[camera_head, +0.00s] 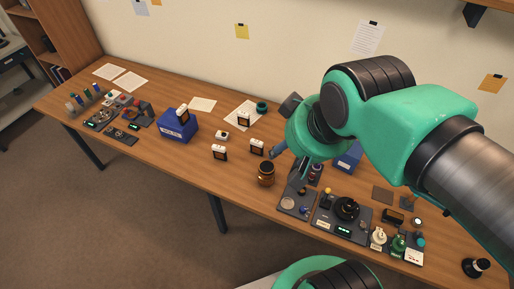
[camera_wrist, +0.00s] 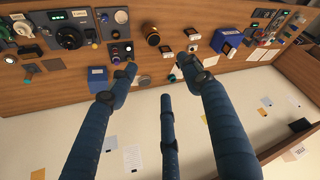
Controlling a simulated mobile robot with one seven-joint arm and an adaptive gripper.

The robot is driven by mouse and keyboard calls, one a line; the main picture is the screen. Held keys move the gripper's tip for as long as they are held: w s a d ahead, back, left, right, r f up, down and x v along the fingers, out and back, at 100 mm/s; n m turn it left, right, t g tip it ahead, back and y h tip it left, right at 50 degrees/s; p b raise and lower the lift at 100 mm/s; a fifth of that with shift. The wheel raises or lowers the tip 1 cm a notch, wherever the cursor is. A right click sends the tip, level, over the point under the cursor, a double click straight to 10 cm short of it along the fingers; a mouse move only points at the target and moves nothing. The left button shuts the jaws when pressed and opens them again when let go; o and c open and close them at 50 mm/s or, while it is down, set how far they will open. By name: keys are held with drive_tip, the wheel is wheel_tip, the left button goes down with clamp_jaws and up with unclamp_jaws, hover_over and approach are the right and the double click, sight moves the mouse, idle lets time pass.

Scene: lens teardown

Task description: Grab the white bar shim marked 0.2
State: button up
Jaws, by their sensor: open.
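No marking is legible, so I cannot tell which is the 0.2 shim. My gripper (camera_head: 289,162) is open and empty above the table, right of these pieces. In the wrist view its fingers (camera_wrist: 156,68) are spread apart, with white-dark pieces (camera_wrist: 227,49) beyond the right finger.
A brown barrel-like object (camera_head: 266,174) stands near the front edge, just below my gripper. Dark trays with dials and small parts (camera_head: 345,232) fill the right side. The blue box (camera_head: 178,128) stands left of centre. Bare wood lies at the front middle.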

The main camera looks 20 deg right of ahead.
drive_tip(key=shift+w, duration=0.15)
drive_tip(key=w+d+f+n+g, duration=0.15)
drive_tip(key=w+f, duration=0.25)
drive_tip(key=w, duration=0.8)
drive_tip(key=w+d+f+n+g, duration=0.1)
drive_tip(key=w+f+n+g, duration=0.2)
drive_tip(key=w, duration=0.8)
drive_tip(key=w+d+f+n, duration=0.2)
drive_tip(key=w+f, duration=0.5)
drive_tip(key=f, duration=0.5)
drive_tip(key=w+d+f+n+g, duration=0.1)
drive_tip(key=w+d+f+n, duration=0.1)
drive_tip(key=w+f, duration=0.6)
wheel_tip(320, 180, down, 4)
drive_tip(key=shift+w+r, duration=0.1)
drive_tip(key=shift+w, duration=0.15)
drive_tip(key=shift+d, duration=0.1)
hover_over(257, 148)
drive_tip(key=w, duration=0.1)
drive_tip(key=shift+w+d+f+b, duration=0.1)
drive_tip(key=shift+d+f+b, duration=0.15)
drive_tip(key=shift+f, duration=1.95)
drive_tip(key=shift+w+d+f+b, duration=0.1)
drive_tip(key=shift+d+f, duration=0.1)
drive_tip(key=shift+f, duration=1.95)
